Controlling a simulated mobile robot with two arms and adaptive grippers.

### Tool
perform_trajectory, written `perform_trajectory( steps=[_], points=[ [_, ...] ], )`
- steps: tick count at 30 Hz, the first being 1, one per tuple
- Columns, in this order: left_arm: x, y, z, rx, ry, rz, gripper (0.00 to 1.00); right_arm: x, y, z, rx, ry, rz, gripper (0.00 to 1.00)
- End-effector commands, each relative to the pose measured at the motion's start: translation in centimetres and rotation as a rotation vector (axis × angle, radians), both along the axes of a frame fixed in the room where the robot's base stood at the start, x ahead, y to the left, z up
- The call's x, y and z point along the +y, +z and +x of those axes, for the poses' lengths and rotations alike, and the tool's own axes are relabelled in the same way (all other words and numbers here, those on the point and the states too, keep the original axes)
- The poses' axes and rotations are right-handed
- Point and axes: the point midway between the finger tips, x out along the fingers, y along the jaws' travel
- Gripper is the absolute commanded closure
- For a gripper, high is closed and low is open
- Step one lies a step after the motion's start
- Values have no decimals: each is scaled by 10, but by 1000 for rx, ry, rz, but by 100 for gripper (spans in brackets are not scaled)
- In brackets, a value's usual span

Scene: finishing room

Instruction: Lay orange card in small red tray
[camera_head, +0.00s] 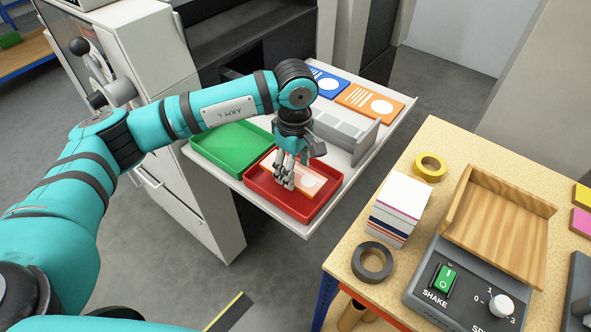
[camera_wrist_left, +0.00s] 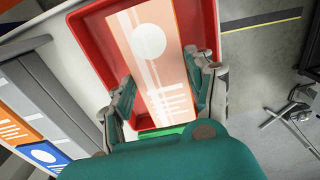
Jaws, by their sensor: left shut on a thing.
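The small red tray (camera_head: 262,188) sits at the front corner of a pale pull-out shelf; its red wall also shows in the left wrist view (camera_wrist_left: 88,38). My left gripper (camera_head: 284,182) reaches down over the tray and is shut on a pale orange card (camera_head: 312,182) with a white circle and stripes. In the left wrist view the card (camera_wrist_left: 150,42) lies between the two fingers, within the tray's outline. I cannot tell whether it touches the tray floor. Another orange card (camera_head: 358,98) lies at the shelf's far end. My right gripper is not in view.
A green tray (camera_head: 222,146) stands left of the red one. A grey divided holder (camera_head: 340,132) and a blue card (camera_head: 322,84) are behind it. A wooden table at right carries a card stack (camera_head: 402,205), tape rolls and a shaker machine (camera_head: 450,268).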

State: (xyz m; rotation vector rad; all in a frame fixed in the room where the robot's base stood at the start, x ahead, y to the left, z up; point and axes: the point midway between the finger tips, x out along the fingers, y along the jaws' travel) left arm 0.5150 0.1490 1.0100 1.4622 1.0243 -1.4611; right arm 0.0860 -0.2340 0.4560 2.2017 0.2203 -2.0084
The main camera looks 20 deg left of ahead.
Motion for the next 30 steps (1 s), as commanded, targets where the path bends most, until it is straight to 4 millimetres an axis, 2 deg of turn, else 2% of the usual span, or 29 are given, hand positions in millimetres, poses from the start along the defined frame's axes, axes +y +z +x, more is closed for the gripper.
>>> perform_trajectory(
  steps=[5,11,23,24,28,30],
  points=[
    [0,-6,4,3,1,0,65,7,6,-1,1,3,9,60],
    [0,-31,4,4,1,0,65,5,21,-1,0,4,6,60],
    [0,-41,4,0,0,0,65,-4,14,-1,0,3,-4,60],
    [0,-39,4,0,0,0,41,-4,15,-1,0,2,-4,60],
    [0,-39,4,1,1,0,24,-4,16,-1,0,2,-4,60],
    [0,-39,4,0,1,0,22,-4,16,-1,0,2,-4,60]
  ],
)
